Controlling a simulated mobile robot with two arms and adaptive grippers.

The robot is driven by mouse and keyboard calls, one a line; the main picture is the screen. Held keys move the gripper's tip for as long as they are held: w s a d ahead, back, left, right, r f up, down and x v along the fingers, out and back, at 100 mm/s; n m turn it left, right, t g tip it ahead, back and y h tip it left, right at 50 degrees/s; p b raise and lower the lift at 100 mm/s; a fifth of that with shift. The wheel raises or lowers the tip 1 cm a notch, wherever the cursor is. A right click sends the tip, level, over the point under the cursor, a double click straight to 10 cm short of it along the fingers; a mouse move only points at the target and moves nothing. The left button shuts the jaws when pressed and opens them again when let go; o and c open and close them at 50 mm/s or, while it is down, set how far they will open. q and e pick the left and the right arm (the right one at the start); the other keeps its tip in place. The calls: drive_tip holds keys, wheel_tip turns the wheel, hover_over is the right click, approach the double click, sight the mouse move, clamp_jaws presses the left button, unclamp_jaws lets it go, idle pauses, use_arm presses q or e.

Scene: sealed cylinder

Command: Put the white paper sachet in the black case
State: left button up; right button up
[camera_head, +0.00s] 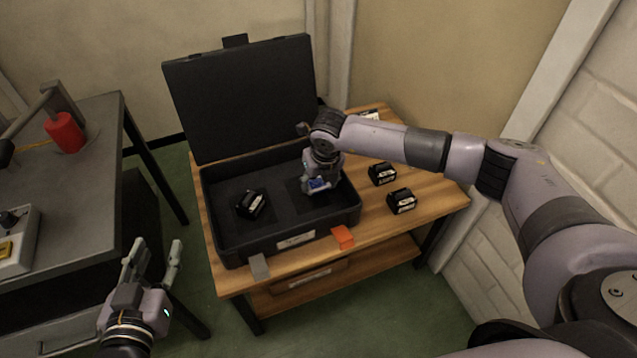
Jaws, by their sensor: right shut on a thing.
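The black case (281,246) stands open on the wooden table, its lid (240,95) raised at the back. My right gripper (319,186) reaches down into the right part of the case. It is shut on a small white and blue thing, which seems to be the white paper sachet (318,184); the fingers hide most of it. I cannot tell whether it touches the case floor. A black block with a white label (250,204) sits in the left part of the case. My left gripper (154,256) is open and empty, left of the table and apart from the case.
Two black blocks (382,173) (401,201) stand on the wooden table right of the case. A white-topped thing (370,115) lies behind my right arm. A grey bench (95,190) with a red cylinder (65,132) stands at left.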

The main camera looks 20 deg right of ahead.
use_arm(q)
drive_tip(key=shift+w+d+r, duration=0.1)
drive_tip(key=shift+r, duration=0.25)
use_arm(e)
drive_tip(key=shift+f, duration=0.2)
use_arm(q)
drive_tip(key=shift+t, duration=0.3)
use_arm(e)
drive_tip(key=shift+f, duration=0.1)
drive_tip(key=o, duration=0.7)
use_arm(q)
drive_tip(key=shift+w+r+h, duration=0.15)
drive_tip(key=shift+r+h, duration=0.15)
drive_tip(key=shift+r, duration=0.05)
